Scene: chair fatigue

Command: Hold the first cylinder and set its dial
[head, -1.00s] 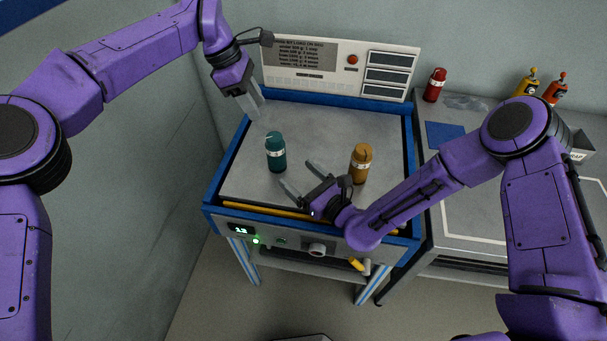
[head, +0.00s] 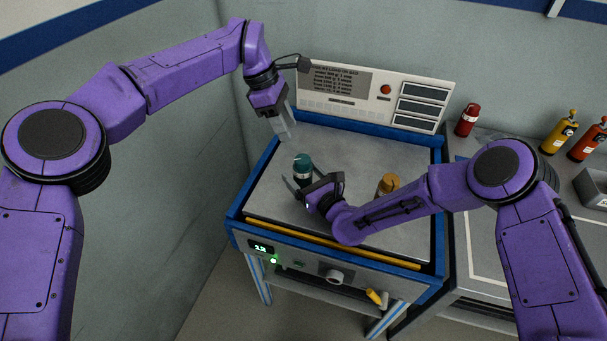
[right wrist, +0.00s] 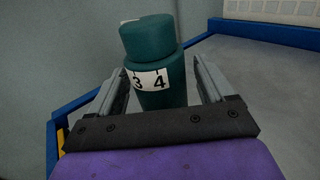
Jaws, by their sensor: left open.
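A teal cylinder (head: 303,167) stands upright on the left part of the blue-framed bench (head: 370,150). In the right wrist view the teal cylinder (right wrist: 158,92) stands between my right gripper's fingers, and its white band shows the numbers 3 and 4. My right gripper (head: 303,190) is open around the near side of it; gaps show between fingers and cylinder. My left gripper (head: 284,130) is open and empty, above and behind the teal cylinder. An orange-brown cylinder (head: 388,184) stands to the right, partly hidden behind my right arm.
A red cylinder (head: 468,120), a yellow bottle (head: 559,132) and an orange bottle (head: 588,141) stand on the right-hand counter. The bench front has a lit display (head: 261,247) and a knob.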

